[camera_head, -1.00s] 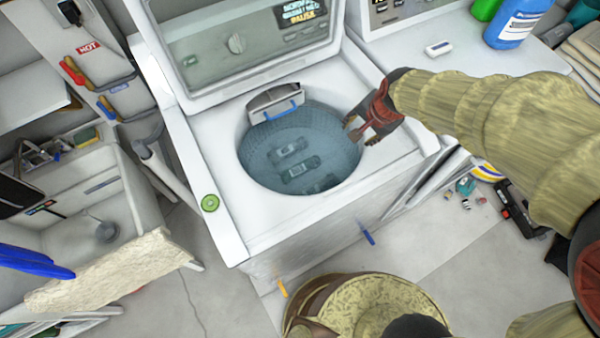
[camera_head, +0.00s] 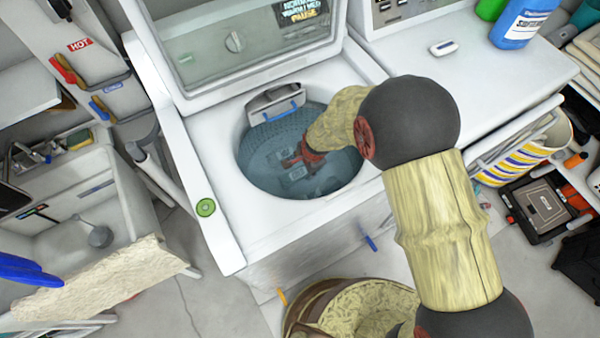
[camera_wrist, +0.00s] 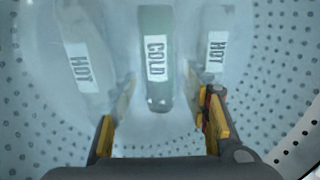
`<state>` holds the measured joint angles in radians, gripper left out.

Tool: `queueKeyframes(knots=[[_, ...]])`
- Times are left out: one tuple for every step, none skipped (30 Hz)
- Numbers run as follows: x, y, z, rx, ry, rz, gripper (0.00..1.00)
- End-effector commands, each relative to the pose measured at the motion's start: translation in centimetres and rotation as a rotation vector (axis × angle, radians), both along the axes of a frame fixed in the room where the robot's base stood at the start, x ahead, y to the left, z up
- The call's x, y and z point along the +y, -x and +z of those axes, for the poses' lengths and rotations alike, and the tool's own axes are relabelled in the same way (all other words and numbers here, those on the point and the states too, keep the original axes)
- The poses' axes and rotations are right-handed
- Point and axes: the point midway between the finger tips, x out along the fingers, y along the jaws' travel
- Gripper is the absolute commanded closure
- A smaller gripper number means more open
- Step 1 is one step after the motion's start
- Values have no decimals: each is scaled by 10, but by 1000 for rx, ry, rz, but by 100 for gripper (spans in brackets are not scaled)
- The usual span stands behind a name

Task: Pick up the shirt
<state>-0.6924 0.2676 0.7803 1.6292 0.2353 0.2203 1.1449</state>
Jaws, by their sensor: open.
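My gripper (camera_head: 303,157) is inside the tub (camera_head: 262,170) of the open top-loading washer. In the wrist view my gripper (camera_wrist: 162,102) is open, with its yellow-padded fingers apart and nothing held between them. A pale strip marked COLD (camera_wrist: 155,80) lies ahead, in line with the gap. Strips marked HOT lie to the left (camera_wrist: 85,55) and right (camera_wrist: 216,60). They look hazy and bluish, and I cannot tell what they are. I cannot make out a shirt in either view.
The perforated tub wall (camera_wrist: 270,80) curves close around the gripper. The raised washer lid (camera_head: 235,45) stands behind the opening. A sink (camera_head: 75,200) is at left, a brown basket (camera_head: 310,310) in front, and a blue bottle (camera_head: 520,25) at the upper right.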

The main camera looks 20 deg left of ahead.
Motion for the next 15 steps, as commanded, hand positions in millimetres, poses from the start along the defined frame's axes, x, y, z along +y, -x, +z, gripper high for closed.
queueKeyframes(knots=[[1,0,-8,1,2,1,53],[2,-1,-12,1,2,1,53],[3,-2,-18,1,2,1,53],[5,-2,-23,1,2,1,53],[6,-3,-27,1,2,2,53],[7,-4,-33,1,2,2,53],[8,-5,-37,1,2,1,53],[9,-6,-40,1,2,1,53],[10,-6,-43,0,1,1,53],[10,-7,-45,0,1,1,53],[10,-7,-45,0,1,1,53],[11,-7,-45,0,1,1,53],[11,-7,-45,0,1,1,53],[10,-7,-45,0,1,1,53],[10,-7,-44,0,1,1,53]])
